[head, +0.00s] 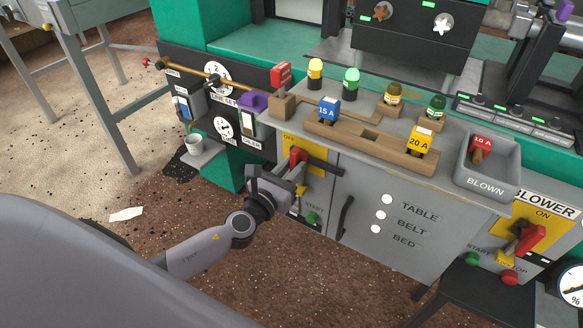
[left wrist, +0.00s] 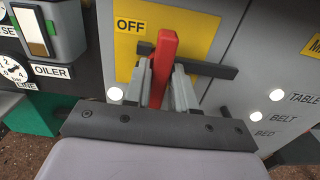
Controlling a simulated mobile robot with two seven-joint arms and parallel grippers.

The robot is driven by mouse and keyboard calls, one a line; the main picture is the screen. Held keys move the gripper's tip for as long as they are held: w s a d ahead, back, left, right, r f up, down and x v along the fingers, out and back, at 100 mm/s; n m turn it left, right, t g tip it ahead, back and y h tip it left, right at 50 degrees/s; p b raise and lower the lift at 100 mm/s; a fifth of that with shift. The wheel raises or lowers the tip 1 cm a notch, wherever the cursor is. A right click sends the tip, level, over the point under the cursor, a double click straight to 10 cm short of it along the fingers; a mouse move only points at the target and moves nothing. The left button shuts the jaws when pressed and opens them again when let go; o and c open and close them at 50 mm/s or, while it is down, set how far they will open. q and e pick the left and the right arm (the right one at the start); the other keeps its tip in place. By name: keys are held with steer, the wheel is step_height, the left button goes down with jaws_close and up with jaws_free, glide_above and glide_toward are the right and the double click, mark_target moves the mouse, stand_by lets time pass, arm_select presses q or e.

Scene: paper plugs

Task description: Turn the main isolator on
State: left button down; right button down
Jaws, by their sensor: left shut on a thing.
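The main isolator has a yellow plate (head: 289,139) on the front of the grey cabinet, and its visible lettering reads OFF. Its red handle (head: 296,155) stands close to upright beside the lettering. In the left wrist view the red handle (left wrist: 165,48) rises between my fingers in front of the yellow plate (left wrist: 188,24). My left gripper (head: 290,173) is shut on the handle. A dark bar (left wrist: 208,70) crosses behind the handle and sticks out to the right. The lower part of the plate is hidden by my gripper. My right gripper is not in view.
A green START button (head: 312,217) sits below the isolator. A black door handle (head: 345,214) stands out to its right. A second red handle (head: 530,240) marked BLOWER is at the far right. A white cup (head: 194,144) stands on a small shelf at left.

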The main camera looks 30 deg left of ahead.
arm_select(q)
steer(key=c, duration=1)
jaws_free()
steer(key=shift+c, duration=0.2)
steer(key=s, duration=0.7)
steer(key=shift+a, duration=0.35)
